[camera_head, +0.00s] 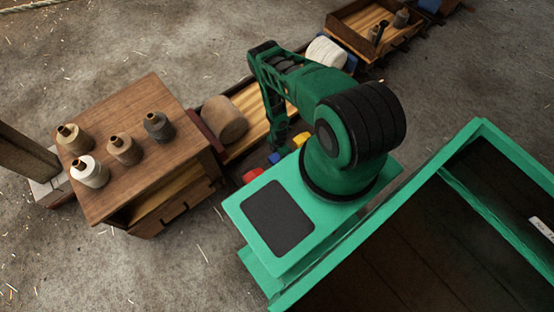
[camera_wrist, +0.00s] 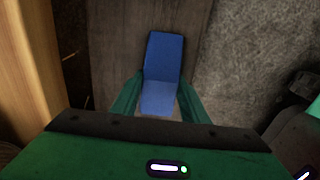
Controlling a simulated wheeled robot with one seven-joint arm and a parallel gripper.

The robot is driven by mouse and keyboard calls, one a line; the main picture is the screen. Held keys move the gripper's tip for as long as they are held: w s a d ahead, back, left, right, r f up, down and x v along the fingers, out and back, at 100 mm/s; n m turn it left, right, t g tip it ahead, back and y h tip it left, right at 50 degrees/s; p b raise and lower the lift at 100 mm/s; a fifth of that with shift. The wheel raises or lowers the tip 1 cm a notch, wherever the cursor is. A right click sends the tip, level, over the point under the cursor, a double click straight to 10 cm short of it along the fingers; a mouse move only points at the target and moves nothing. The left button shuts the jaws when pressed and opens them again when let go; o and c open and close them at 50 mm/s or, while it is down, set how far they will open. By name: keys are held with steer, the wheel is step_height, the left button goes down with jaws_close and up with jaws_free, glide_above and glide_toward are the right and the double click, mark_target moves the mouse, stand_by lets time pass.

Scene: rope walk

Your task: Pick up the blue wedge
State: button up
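The blue wedge (camera_wrist: 163,70) lies between the two fingers of my gripper (camera_wrist: 161,84) in the wrist view. One finger is close along each side of it. I cannot tell whether they press on it or stand slightly apart. In the head view a small part of the blue wedge (camera_head: 275,158) shows just below the tip of my gripper (camera_head: 279,148). My arm hides what lies behind it.
A red piece (camera_head: 253,175) and a yellow piece (camera_head: 301,139) are close to the blue wedge. A wooden cabinet (camera_head: 150,95) with several thread cones stands at left. A cart with a brown roll (camera_head: 225,119) is behind. Open floor (camera_head: 150,275) shows at lower left.

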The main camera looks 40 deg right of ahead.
steer(key=c, duration=0.3)
steer(key=shift+c, duration=0.2)
steer(key=shift+r, duration=0.15)
